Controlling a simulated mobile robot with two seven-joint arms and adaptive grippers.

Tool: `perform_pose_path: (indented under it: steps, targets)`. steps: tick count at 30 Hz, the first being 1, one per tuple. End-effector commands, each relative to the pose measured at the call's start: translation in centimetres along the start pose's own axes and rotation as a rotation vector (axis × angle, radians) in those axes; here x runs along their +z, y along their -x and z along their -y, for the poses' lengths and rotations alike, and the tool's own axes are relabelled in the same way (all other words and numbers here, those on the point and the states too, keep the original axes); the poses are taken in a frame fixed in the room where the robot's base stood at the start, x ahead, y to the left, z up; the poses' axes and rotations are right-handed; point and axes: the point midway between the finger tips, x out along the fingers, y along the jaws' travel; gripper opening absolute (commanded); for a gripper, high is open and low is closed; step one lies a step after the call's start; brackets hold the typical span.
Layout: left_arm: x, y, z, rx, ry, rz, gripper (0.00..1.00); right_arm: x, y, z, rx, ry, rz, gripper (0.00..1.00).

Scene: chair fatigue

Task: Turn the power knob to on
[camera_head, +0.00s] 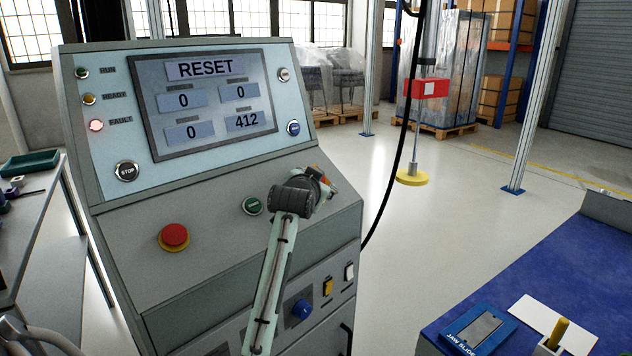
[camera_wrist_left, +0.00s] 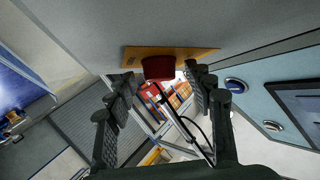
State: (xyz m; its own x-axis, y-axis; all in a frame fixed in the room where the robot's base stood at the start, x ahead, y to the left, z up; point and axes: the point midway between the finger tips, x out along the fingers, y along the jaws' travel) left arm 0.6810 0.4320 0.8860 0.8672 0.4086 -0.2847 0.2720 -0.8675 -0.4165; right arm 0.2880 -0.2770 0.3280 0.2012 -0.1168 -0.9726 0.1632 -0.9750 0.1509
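The console (camera_head: 225,250) fills the left and middle of the head view. My left gripper (camera_head: 322,184) is over the right end of its sloped deck. In the left wrist view, a dark red knob (camera_wrist_left: 158,68) stands on a yellow-orange plate (camera_wrist_left: 200,53). My left gripper (camera_wrist_left: 163,84) has its fingers apart, one on each side of the knob, with gaps visible. In the head view my gripper mostly hides this knob; only bits of orange and red show. Its label and pointing direction cannot be read. My right gripper is not in view.
The screen (camera_head: 207,99) reads RESET, and the FAULT lamp (camera_head: 96,125) is lit red. A red mushroom button (camera_head: 173,235) and green button (camera_head: 252,206) are on the deck. A blue knob (camera_head: 302,309) is on the front. A blue-topped bench (camera_head: 560,265) stands at right.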

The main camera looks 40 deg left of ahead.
Motion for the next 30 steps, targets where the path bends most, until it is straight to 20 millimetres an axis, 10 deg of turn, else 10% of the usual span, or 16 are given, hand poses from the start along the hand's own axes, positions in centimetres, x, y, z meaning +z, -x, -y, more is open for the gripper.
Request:
perform_pose_path:
  steps: [11,30]
  targets:
    - [-0.2,0.8,0.1,-0.002,0.0,-0.005,0.55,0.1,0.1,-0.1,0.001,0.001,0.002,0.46]
    - [-0.1,11.7,0.0,-0.001,0.001,-0.002,0.55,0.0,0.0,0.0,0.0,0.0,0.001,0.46]
